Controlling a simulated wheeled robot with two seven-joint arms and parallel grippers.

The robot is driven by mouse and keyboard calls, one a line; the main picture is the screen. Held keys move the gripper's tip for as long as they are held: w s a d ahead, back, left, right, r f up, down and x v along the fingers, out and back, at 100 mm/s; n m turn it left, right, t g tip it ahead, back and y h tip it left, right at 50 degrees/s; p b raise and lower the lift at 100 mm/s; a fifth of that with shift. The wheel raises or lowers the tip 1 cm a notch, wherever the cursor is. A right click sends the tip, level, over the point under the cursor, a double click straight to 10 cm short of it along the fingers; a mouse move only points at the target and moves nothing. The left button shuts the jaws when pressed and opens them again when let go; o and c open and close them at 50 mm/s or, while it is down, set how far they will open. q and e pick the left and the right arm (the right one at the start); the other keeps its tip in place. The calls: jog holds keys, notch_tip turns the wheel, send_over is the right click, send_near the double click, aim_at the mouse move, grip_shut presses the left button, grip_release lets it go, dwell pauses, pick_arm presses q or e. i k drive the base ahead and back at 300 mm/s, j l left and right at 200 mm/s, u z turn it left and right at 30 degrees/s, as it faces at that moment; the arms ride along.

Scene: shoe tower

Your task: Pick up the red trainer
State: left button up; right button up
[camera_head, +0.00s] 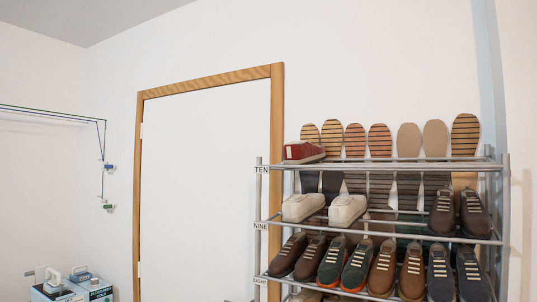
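A red trainer (303,152) with a pale sole edge sits at the left end of the top shelf (400,166) of a metal shoe rack. This shelf carries the label TEN. The trainer is the only red shoe I can make out. Several shoe soles stand upright behind and to the right of it. Neither of my grippers is in view.
Below, shelf NINE holds white shoes (326,208) and a dark brown pair (458,212). Shelf EIGHT is full of brown and dark shoes (345,264). A wood-framed door (205,190) is left of the rack. Pale boxes with handles (75,286) are at lower left.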

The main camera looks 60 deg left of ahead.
aim_at(298, 152)
jog(key=i+j+u, duration=0.1)
jog(key=u, duration=0.35)
jog(key=i+j+u, duration=0.15)
jog(key=u, duration=0.35)
jog(key=i+u, duration=0.2)
jog(key=u, duration=0.25)
jog(key=i+u, duration=0.15)
jog(key=u, duration=0.3)
jog(key=i, duration=0.1)
